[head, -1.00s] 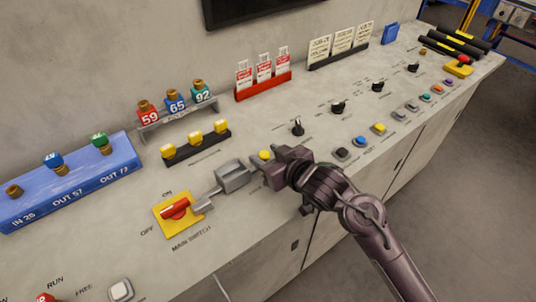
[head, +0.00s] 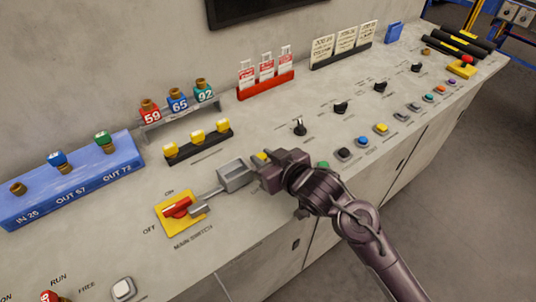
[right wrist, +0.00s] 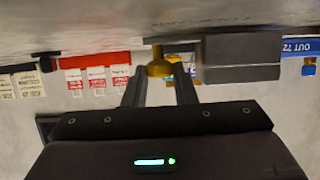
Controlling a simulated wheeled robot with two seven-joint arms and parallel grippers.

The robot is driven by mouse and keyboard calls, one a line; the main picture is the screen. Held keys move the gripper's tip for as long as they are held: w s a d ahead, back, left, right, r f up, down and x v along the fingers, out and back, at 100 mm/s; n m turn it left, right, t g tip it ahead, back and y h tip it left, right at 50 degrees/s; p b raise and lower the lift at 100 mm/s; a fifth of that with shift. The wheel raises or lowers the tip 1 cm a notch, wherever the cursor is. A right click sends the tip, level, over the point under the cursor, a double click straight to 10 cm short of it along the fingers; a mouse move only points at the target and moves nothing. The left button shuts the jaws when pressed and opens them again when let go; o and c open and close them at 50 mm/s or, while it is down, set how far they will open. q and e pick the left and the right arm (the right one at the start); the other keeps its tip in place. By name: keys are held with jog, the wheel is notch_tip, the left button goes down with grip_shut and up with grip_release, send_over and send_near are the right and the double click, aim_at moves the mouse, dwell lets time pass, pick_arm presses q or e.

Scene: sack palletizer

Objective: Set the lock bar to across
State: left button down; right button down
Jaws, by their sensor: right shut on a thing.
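The lock bar is a grey rod (head: 210,193) that runs through a grey housing (head: 237,176) on the sloping panel. Its left end reaches onto the yellow plate of the main switch (head: 190,226), close beside the red handle (head: 177,208); I cannot tell if they touch. A yellow knob (right wrist: 160,68) is right of the housing in the head view. My right gripper (head: 268,168) is shut on this knob, with a finger on each side in the right wrist view. It hides part of the knob in the head view. My left gripper is not in view.
A row of yellow blocks (head: 198,143) stands behind the housing. A black selector knob (head: 300,128) and coloured push buttons (head: 362,141) lie to the right. A blue block (head: 70,180) is at the left. The panel's front edge runs beneath my right arm.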

jog(key=c, duration=1.2)
grip_release()
jog(key=shift+s+a, duration=0.15)
jog(key=shift+s, duration=0.05)
jog(key=shift+w, duration=0.1)
